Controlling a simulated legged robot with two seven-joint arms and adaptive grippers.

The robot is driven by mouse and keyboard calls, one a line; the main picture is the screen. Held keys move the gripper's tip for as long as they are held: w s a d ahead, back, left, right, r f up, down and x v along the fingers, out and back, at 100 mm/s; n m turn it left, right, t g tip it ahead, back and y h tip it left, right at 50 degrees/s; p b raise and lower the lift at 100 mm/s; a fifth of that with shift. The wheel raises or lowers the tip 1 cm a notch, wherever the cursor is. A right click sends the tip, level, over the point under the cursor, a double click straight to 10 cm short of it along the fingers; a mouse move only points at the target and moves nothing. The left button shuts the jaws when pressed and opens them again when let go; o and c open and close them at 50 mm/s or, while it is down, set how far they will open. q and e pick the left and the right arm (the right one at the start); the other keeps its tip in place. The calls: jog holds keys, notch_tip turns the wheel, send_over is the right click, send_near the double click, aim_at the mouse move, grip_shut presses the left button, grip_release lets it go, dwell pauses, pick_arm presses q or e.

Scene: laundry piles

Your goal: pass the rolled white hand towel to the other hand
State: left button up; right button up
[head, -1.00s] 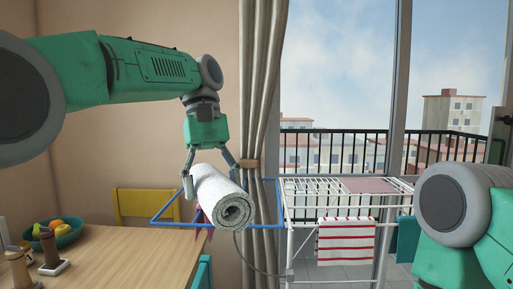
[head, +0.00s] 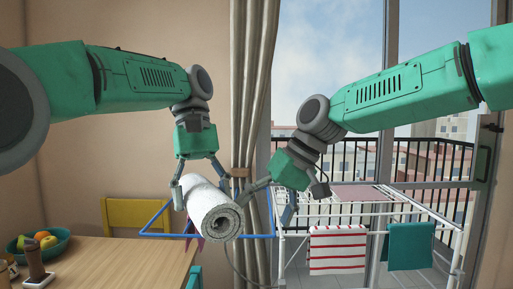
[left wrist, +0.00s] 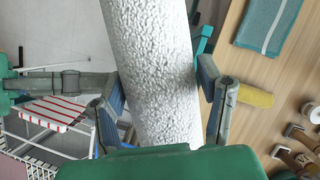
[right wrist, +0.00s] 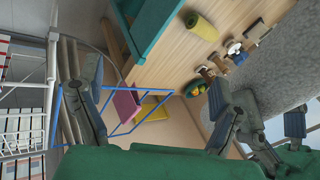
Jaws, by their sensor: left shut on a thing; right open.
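The rolled white hand towel (head: 207,203) is held in the air, its spiral end facing me in the head view. My left gripper (head: 199,190) is shut on it from above; in the left wrist view the roll (left wrist: 152,70) runs between both fingers. My right gripper (head: 266,205) is open just right of the roll, its near finger close to the roll's right side; I cannot tell whether they touch. In the right wrist view the roll (right wrist: 275,65) lies at the right, behind one finger and not between the fingers.
A wooden table (head: 120,262) with a fruit bowl (head: 40,240) stands at lower left, a yellow chair (head: 135,214) behind it. A blue frame (head: 160,222) is behind the towel. A drying rack (head: 440,222) with striped (head: 338,250) and teal (head: 408,246) cloths stands right.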

notch_tip(320, 180, up, 10)
jog(key=s, duration=0.2)
pick_arm(q)
jog(key=shift+a, duration=0.1)
pick_arm(e)
jog(key=n+g, duration=0.1)
jog(key=g, duration=0.3)
send_near(220, 220)
jog(key=x, duration=0.3)
jog(key=w+x, duration=0.1)
jog(key=x, duration=0.6)
jog(key=shift+w+f, duration=0.25)
jog(key=shift+f, duration=0.15)
jog(key=c, duration=1.4)
pick_arm(q)
jog(key=o, duration=1.4)
pick_arm(e)
jog(key=shift+t, duration=0.3)
